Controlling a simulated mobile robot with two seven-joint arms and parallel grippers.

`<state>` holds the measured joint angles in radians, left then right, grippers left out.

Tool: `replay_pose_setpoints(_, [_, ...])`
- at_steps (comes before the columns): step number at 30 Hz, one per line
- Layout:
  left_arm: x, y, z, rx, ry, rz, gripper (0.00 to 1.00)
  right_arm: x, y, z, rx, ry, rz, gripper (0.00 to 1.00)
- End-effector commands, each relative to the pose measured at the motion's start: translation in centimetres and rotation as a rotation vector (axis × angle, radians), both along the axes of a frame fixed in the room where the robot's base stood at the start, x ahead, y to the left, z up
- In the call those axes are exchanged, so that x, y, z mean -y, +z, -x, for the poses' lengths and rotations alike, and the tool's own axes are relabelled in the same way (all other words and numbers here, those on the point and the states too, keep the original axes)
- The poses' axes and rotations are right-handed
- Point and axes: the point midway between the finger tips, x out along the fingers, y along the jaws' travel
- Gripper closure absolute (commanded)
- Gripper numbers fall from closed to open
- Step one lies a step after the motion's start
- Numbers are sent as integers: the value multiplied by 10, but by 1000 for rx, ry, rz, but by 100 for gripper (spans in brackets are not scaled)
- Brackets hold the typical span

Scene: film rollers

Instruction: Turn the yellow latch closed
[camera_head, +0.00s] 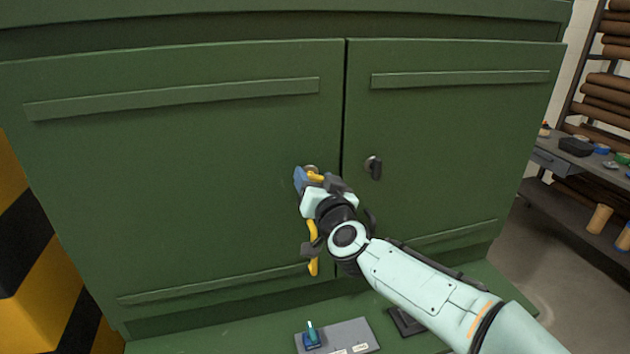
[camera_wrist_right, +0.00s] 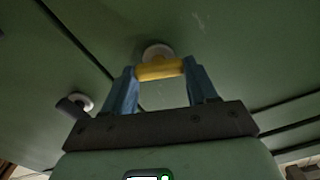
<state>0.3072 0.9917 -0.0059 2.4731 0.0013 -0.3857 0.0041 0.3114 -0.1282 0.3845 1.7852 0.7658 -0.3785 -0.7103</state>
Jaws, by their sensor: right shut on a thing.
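The yellow latch (camera_head: 315,177) sits on a round pale base on the left green door, near the seam between the two doors. In the right wrist view the yellow latch (camera_wrist_right: 160,70) lies crosswise between the two blue fingertips. My right gripper (camera_head: 306,178) is shut on it, and its fingers (camera_wrist_right: 160,85) touch the latch at both ends. In the head view the gripper and wrist hide part of the latch. A yellow handle (camera_head: 313,248) shows below, partly behind my wrist. My left gripper is not in view.
A dark knob (camera_head: 373,167) stands out from the right green door (camera_head: 440,140). A grey panel with a teal switch (camera_head: 312,336) lies on the ledge below. A shelf with brown rolls (camera_head: 605,100) stands at far right, and a yellow-black striped post (camera_head: 40,260) at left.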

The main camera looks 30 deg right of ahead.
Motion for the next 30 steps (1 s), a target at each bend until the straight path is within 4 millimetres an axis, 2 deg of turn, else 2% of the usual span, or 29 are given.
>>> replay_pose_setpoints(30, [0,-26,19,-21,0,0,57,3,-4,1,219,1,-914,73])
